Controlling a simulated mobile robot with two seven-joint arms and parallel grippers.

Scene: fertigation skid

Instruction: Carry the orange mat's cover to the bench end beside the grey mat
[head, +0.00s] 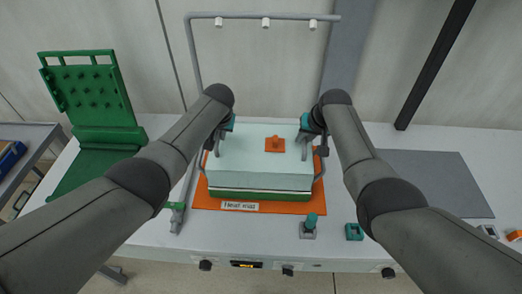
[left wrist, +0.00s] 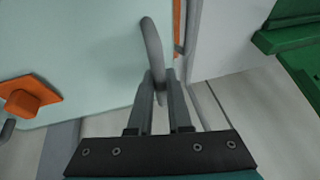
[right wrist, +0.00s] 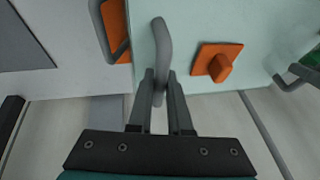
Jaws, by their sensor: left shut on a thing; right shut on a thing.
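The cover (head: 258,172) is a wide pale-teal box with an orange knob (head: 275,145) on top and grey bar handles on its sides. It is over the orange mat (head: 240,205), with a white and green band along its lower front. I cannot tell whether it rests or is slightly raised. My left gripper (head: 216,143) is shut on a grey handle (left wrist: 152,42) at the cover's left side. My right gripper (head: 303,137) is shut on a grey handle (right wrist: 161,40) at its right side. The grey mat (head: 425,180) lies flat and bare at the bench's right.
A green pegged panel (head: 85,90) stands open at the left. A grey pipe frame (head: 265,16) with white nozzles arches behind the cover. Teal-topped fitting (head: 310,224), teal block (head: 354,231) and green-grey valve (head: 177,216) sit along the front. Orange part (head: 515,236) lies at far right.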

